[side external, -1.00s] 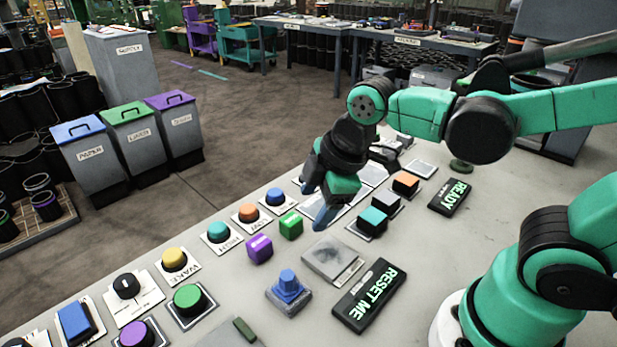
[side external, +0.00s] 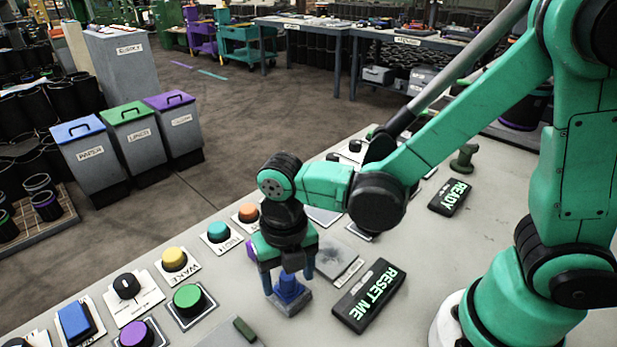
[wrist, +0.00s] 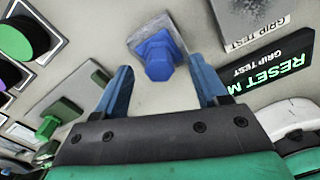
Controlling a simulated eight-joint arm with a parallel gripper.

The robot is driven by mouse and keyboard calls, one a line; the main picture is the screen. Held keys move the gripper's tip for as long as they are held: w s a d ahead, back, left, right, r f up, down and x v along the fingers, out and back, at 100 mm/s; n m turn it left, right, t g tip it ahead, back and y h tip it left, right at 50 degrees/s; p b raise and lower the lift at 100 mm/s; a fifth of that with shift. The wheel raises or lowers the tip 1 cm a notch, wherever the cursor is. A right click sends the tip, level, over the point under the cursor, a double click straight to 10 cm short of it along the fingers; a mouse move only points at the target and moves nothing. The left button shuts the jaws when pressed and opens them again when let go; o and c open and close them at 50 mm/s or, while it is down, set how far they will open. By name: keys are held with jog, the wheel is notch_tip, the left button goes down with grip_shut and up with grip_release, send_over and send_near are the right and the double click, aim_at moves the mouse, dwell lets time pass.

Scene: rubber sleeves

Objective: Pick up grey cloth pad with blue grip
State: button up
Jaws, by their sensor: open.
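The grey cloth pad with its blue grip (side external: 288,288) lies on the grey table, left of the RESET ME panel. In the wrist view the blue grip (wrist: 158,57) stands up from the grey pad, just ahead of the gap between my fingertips. My gripper (side external: 288,280) points down over the pad, its blue fingers open and empty. In the wrist view my gripper (wrist: 160,66) has one finger towards each side of the grip, with clear space between. I cannot tell whether the tips touch the pad.
The RESET ME panel (side external: 369,295) and a grey grip-test plate (side external: 337,264) lie close on the right. A green button (side external: 187,297) and a purple button (side external: 136,334) are to the left.

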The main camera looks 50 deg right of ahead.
jog(key=shift+f, duration=0.8)
jog(key=shift+c, duration=0.2)
grip_shut()
jog(key=shift+r, duration=0.1)
notch_tip(320, 180, up, 20)
dwell(0.3)
